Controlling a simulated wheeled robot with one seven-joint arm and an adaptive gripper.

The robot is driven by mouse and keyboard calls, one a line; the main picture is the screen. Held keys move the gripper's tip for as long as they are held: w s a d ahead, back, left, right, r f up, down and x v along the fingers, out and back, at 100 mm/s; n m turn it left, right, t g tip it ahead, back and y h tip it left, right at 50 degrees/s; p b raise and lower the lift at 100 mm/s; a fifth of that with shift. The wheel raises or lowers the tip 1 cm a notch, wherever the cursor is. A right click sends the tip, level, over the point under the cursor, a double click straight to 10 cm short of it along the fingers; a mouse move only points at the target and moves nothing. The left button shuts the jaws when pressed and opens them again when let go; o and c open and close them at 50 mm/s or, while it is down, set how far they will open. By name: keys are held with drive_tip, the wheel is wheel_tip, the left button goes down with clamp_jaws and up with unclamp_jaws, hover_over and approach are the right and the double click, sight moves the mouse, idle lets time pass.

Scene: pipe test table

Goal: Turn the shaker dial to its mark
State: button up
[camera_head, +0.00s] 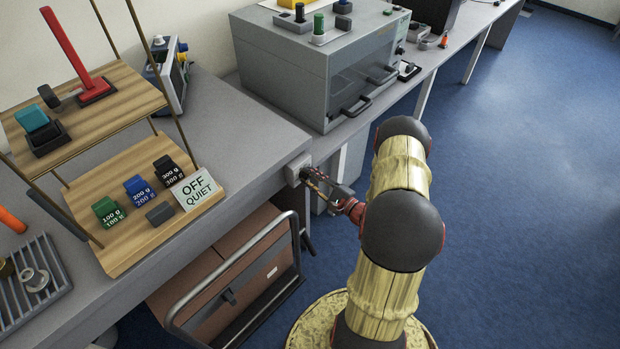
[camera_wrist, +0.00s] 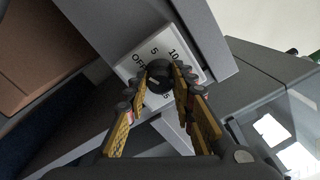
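The shaker dial is a round black knob (camera_wrist: 160,76) on a white plate (camera_wrist: 142,62) marked OFF, 5, 10 and 15 in the wrist view. In the head view its grey box (camera_head: 297,169) is on the front edge of the table, with the knob hard to make out. My gripper (camera_wrist: 161,84) reaches the dial, with one yellow-padded finger on each side of the knob. Part of the plate and its markings are hidden behind the fingers. I cannot tell whether the pads touch the knob.
A grey oven-like box (camera_head: 315,75) stands on the table behind the dial. A wooden rack (camera_head: 130,235) holds coloured weights and an OFF QUIET sign (camera_head: 197,189). A cart with a metal handle (camera_head: 240,270) is below the table edge. Blue floor at right is clear.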

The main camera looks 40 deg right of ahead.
drive_tip(key=o, duration=0.5)
drive_tip(key=shift+c, duration=0.2)
drive_tip(key=s+d, duration=0.1)
drive_tip(key=s, duration=1.1)
